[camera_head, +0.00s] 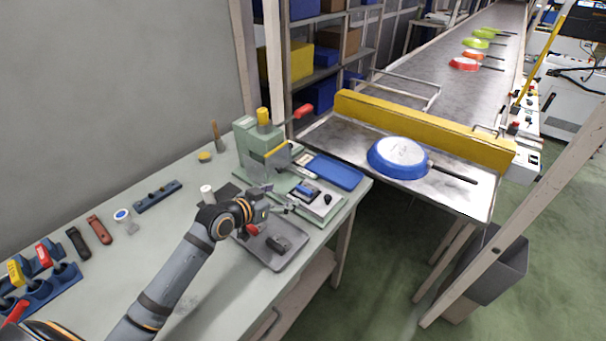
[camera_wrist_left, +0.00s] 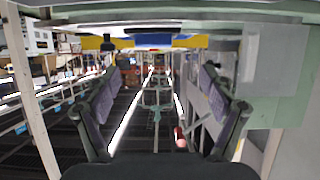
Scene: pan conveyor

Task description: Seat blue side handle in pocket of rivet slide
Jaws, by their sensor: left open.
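A small blue piece, which looks like the blue side handle (camera_head: 304,190), lies on the light plate of what looks like the rivet slide (camera_head: 325,212), in front of the green press (camera_head: 252,146). It is too small to tell whether it sits in a pocket. A small black part (camera_head: 327,199) is to its right. My left gripper (camera_head: 277,199) is just left of the plate, open, with nothing visible between its fingers. In the left wrist view, its two fingers (camera_wrist_left: 157,95) stand wide apart. My right gripper is not in view.
A grey tray (camera_head: 262,258) with dark and red parts lies below my left gripper. A blue mat or tray (camera_head: 335,171) is behind the slide. Handles and blue racks (camera_head: 52,290) lie at left.

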